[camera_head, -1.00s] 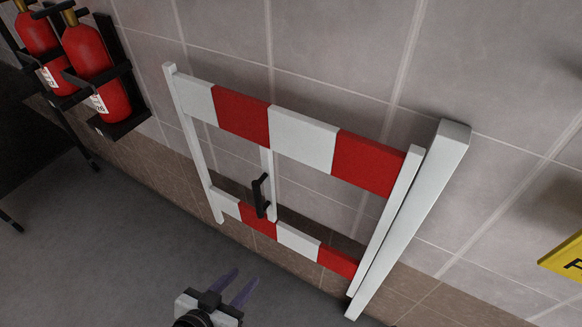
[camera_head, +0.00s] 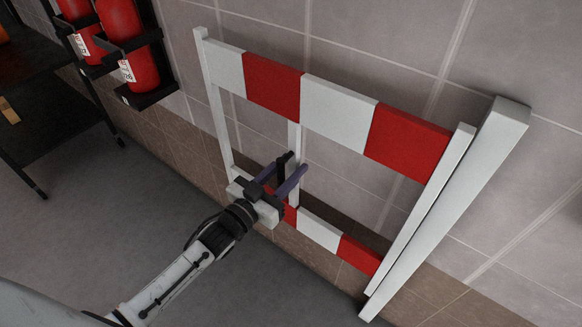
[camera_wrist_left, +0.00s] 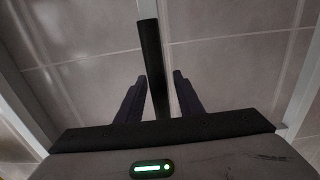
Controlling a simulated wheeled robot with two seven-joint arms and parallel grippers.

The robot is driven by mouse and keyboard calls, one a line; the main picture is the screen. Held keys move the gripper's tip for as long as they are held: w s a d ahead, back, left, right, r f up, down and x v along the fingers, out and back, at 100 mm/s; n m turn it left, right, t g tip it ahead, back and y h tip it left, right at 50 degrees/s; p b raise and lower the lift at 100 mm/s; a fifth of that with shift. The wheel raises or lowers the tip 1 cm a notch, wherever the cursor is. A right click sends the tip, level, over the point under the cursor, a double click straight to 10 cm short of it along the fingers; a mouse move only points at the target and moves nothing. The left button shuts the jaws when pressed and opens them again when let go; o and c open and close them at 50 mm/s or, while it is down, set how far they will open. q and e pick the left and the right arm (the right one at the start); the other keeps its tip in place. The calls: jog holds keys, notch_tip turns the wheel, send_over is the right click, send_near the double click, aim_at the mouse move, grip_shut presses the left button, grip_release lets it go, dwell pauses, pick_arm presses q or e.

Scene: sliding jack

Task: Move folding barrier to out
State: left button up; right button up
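The folding barrier (camera_head: 337,112) has red and white striped rails in a white frame and stands against the tiled wall, next to a thick white post (camera_head: 455,200) on its right. Its black handle (camera_head: 283,163) is on the white middle upright and also shows in the left wrist view (camera_wrist_left: 150,50). My left gripper (camera_head: 290,168) is at the handle. In the left wrist view its purple fingers (camera_wrist_left: 160,78) are apart, one on each side of the handle. Whether either finger touches it I cannot tell. The gripper hides part of the lower rail. My right gripper is not in view.
Red fire extinguishers (camera_head: 128,45) hang in black wall brackets at the upper left. A dark shelf or table (camera_head: 50,130) stands at the left. The grey floor (camera_head: 110,235) in front of the barrier is clear.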

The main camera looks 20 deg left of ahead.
pick_arm(q)
jog(key=shift+w+d, duration=0.2)
jog(key=shift+w, duration=0.2)
grip_shut()
jog(key=shift+s, duration=0.15)
